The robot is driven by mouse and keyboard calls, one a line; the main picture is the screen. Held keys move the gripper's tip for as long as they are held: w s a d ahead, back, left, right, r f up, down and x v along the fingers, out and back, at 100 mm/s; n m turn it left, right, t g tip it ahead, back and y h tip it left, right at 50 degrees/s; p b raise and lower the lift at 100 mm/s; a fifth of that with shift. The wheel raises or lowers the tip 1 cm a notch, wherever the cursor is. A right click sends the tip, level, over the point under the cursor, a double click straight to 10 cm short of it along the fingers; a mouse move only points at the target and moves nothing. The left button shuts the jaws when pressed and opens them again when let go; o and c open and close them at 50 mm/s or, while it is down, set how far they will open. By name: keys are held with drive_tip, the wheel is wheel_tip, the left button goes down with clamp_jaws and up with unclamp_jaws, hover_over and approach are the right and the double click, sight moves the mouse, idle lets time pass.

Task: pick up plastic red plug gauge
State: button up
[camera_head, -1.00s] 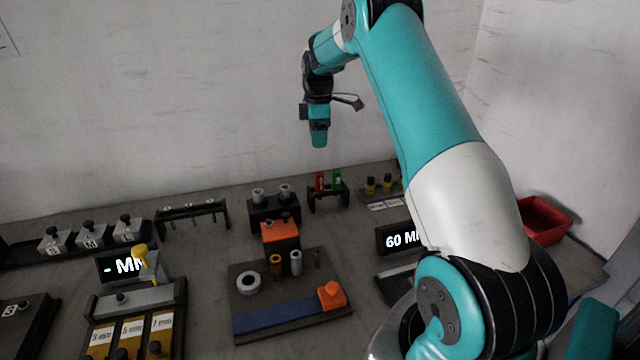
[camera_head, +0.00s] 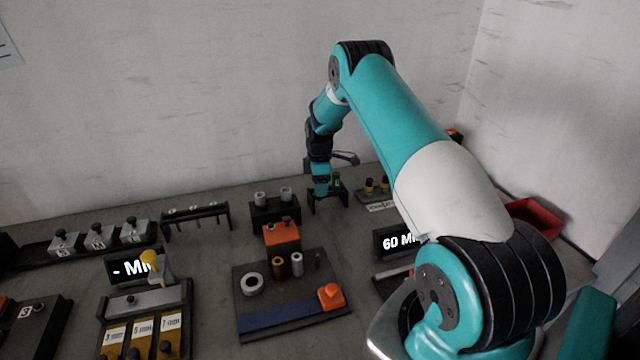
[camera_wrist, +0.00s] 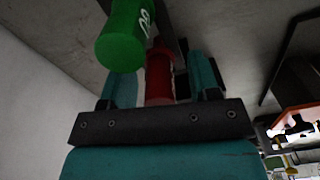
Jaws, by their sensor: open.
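The red plug gauge (camera_wrist: 159,75) stands between the two teal fingers of my gripper (camera_wrist: 163,80) in the wrist view. The fingers are apart, one on each side of it; whether either touches it I cannot tell. In the head view my gripper (camera_head: 321,187) is down at the small black rack (camera_head: 342,200) and hides the red gauge. The green plug gauge (camera_wrist: 124,36) is right beside the red one, close to one finger, and shows in the head view (camera_head: 337,181) just right of my gripper.
A black block with two grey cylinders (camera_head: 274,208) stands left of the rack. Yellow-and-black gauges (camera_head: 370,185) stand to its right. A board (camera_head: 250,312) with rings, cylinders and an orange piece lies in front. A red bin (camera_head: 535,218) is at the right.

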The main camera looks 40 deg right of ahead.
drive_tip(key=c, duration=1)
